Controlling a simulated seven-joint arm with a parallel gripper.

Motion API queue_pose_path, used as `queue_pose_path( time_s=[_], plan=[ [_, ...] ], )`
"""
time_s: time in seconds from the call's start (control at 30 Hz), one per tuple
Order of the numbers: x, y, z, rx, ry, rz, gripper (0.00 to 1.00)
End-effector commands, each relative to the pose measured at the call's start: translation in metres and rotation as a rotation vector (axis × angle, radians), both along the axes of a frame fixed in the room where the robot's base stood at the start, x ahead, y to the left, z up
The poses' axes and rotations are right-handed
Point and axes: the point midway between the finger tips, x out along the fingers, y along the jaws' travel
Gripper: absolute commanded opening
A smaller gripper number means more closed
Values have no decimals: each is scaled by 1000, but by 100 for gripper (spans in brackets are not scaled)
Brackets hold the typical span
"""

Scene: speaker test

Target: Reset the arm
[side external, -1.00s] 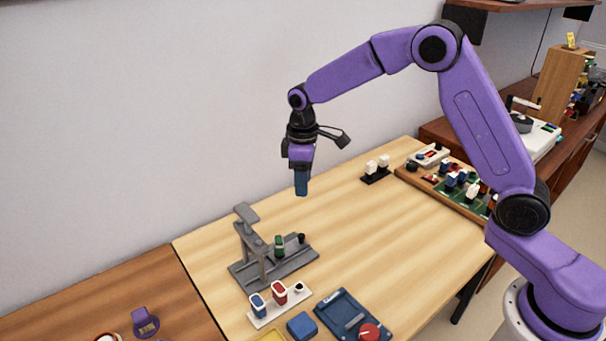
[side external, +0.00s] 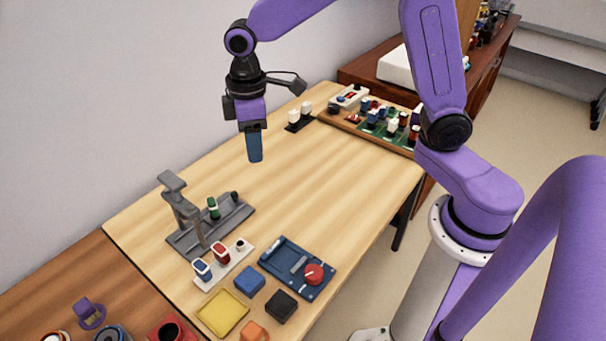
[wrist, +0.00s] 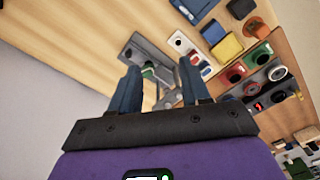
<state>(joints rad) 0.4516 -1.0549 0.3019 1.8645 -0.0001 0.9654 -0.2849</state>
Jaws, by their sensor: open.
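My gripper (side external: 255,160) hangs from my purple arm with its blue fingers pointing down, above the wooden table (side external: 330,195). It is clear of the tabletop and holds nothing. In the wrist view its two blue fingers (wrist: 155,88) are spread apart with a gap between them. The grey test stand (side external: 190,225), with a green part (side external: 213,208) on it, is lower and to the left of the gripper in the side view. In the wrist view the stand (wrist: 142,52) lies beyond the fingertips.
A white rack (side external: 225,265) holds a blue and a red part. Nearby are a blue device with a red knob (side external: 314,273), a yellow tray (side external: 222,313), and blue and black blocks (side external: 281,306). A parts board (side external: 375,122) and white parts (side external: 300,116) stand at the back. The middle is clear.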

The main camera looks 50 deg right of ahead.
Motion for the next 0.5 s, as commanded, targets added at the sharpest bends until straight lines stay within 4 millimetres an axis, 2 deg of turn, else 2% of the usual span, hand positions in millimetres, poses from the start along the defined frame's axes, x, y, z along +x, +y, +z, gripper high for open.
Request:
queue_pose_path(
  time_s=[0.03, 0.27, 0.5],
  plan=[
    [-20, -2, 5, 2, -3, 17, 46],
    [-106, -18, 17, 8, -7, 85, 46],
    [-189, -52, 17, 16, -8, 155, 46]
  ],
)
